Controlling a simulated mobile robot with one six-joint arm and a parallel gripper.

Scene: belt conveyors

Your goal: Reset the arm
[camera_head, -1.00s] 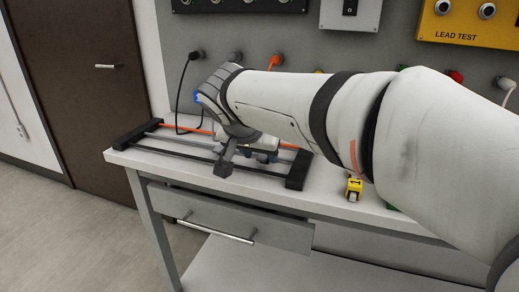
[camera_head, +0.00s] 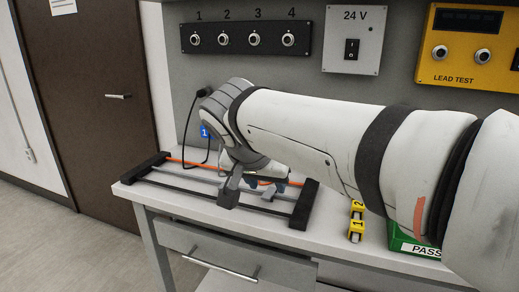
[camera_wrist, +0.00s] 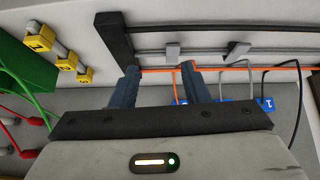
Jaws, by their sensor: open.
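My arm (camera_head: 300,130) reaches from the right across the bench to the cable rack (camera_head: 160,158) at the left. My gripper (camera_wrist: 158,78) is open in the wrist view, its two dark fingers apart. An orange cable (camera_wrist: 235,66) runs along the rack close to the fingertips; I cannot tell whether they touch it. The rack has grey clips (camera_wrist: 238,52) on its rails. In the head view my wrist hides most of the gripper and part of the rack.
Yellow numbered plugs (camera_head: 356,230) and a green PASS box (camera_head: 410,243) stand to the right on the bench (camera_head: 290,240). Behind are a panel of numbered sockets (camera_head: 245,50), a 24 V switch box (camera_head: 352,40) and a yellow LEAD TEST unit (camera_head: 465,50). Open floor lies left.

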